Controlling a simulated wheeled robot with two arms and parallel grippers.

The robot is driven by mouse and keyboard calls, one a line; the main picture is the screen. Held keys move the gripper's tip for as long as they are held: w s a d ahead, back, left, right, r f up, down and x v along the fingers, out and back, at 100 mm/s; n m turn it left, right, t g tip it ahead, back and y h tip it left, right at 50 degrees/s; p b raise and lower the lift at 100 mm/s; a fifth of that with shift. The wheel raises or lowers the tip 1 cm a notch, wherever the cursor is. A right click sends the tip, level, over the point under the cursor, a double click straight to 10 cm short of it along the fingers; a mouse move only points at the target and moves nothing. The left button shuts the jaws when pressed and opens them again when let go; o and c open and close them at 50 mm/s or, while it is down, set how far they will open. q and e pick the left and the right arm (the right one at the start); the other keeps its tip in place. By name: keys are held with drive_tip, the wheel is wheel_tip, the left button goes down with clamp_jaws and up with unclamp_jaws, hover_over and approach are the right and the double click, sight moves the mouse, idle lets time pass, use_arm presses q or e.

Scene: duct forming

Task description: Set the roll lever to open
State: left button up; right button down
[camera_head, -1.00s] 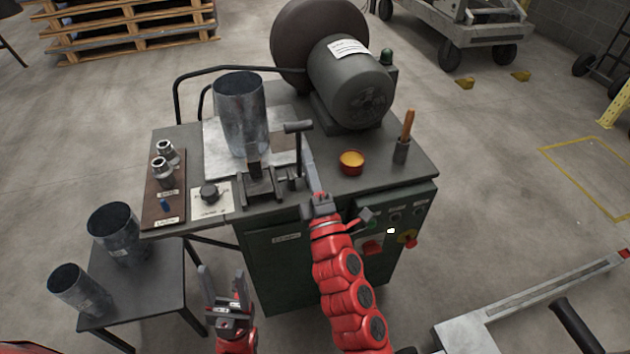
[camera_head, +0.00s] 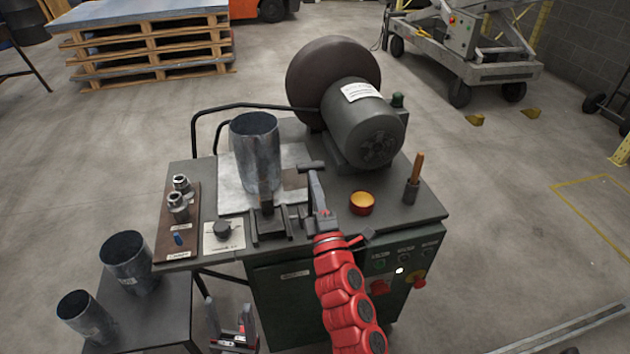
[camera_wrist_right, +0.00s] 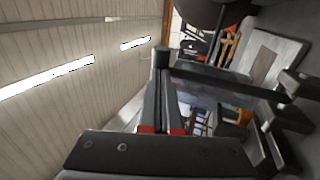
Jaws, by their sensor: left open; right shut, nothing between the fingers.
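The roll lever (camera_head: 311,166) is a dark upright post with a short T-shaped handle, on the forming machine right of the upright sheet-metal cylinder (camera_head: 255,150). My right gripper (camera_head: 314,178) is shut and empty, with its fingertips at the lever just below the handle. It hides most of the post; contact cannot be told. In the right wrist view my shut fingers (camera_wrist_right: 161,60) stand close beside a dark horizontal bar (camera_wrist_right: 215,76), which looks like the handle. My left gripper (camera_head: 230,315) is open and empty, low in front of the bench.
A yellow-filled bowl (camera_head: 361,203) and a cup with a wooden-handled tool (camera_head: 412,190) stand to the right. A large motor (camera_head: 362,125) is behind. A board with metal fittings (camera_head: 177,215) and a black knob (camera_head: 222,230) lie left. Two metal cylinders stand on a lower side table (camera_head: 150,310).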

sight(310, 166)
drive_tip(key=w+r+g+p, duration=0.1)
drive_tip(key=p, duration=0.3)
drive_tip(key=w+a+g+p, duration=0.1)
drive_tip(key=w+p, duration=0.1)
drive_tip(key=p, duration=0.3)
drive_tip(key=w+r+g+h+p, duration=0.1)
drive_tip(key=p, duration=0.4)
drive_tip(key=shift+w+a+r+g, duration=0.3)
drive_tip(key=shift+r, duration=0.05)
drive_tip(key=w+g+p, duration=0.1)
drive_tip(key=p, duration=0.2)
drive_tip(key=w+f+g+p, duration=0.1)
drive_tip(key=p, duration=0.3)
drive_tip(key=w+a+f+g+h+p, duration=0.1)
drive_tip(key=w+p, duration=0.1)
drive_tip(key=p, duration=0.1)
drive_tip(key=shift+a+f, duration=0.1)
